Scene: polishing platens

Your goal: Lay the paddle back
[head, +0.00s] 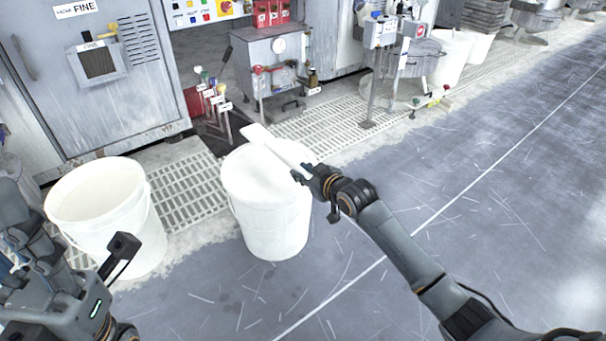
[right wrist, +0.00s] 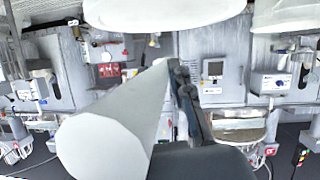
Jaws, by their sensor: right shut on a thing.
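The white paddle (head: 275,146) is in my right gripper (head: 300,176), which is shut on it in the head view. Its flat end points up and left over a white bucket (head: 270,219) filled with pale stuff. The paddle lies slantwise across the bucket's top; I cannot tell whether it touches. In the right wrist view the paddle (right wrist: 110,125) looms large and pale beside the dark gripper finger (right wrist: 185,92). My left gripper (head: 108,262) is at the lower left near another bucket; its opening is unclear.
A second white bucket (head: 103,214) stands to the left. Behind are a grey cabinet labelled FINE (head: 98,63), a floor grating (head: 186,188) and a grey machine with a gauge (head: 265,64). A stand (head: 380,75) is farther right. The dark floor (head: 480,230) is open at right.

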